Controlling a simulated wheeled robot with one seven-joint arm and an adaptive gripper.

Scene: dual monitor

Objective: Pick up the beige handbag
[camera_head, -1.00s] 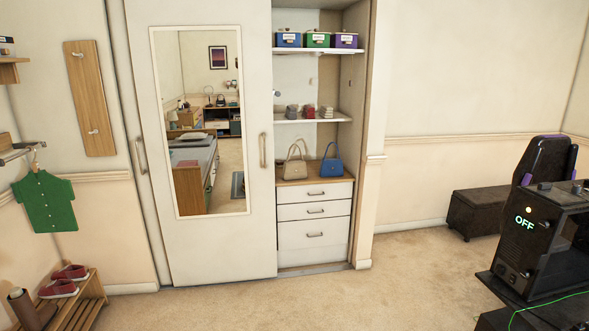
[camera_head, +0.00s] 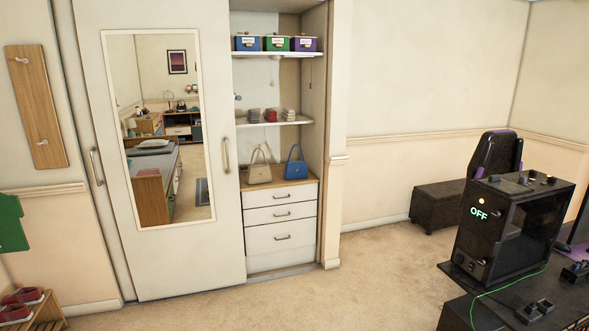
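The beige handbag (camera_head: 260,173) stands upright with its handles up on top of a white drawer unit (camera_head: 281,215) inside the open closet. A blue handbag (camera_head: 295,167) stands just to its right on the same wooden top. The beige handbag's left side is close to the edge of the mirrored sliding door (camera_head: 220,243). My gripper is not visible in this view.
Shelves above the bags hold lidded boxes (camera_head: 277,43) and small folded items (camera_head: 272,115). A dark computer case (camera_head: 480,230) stands on a black desk (camera_head: 455,318) at the right front. A dark bench (camera_head: 435,205) is behind it. The carpet before the closet is clear.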

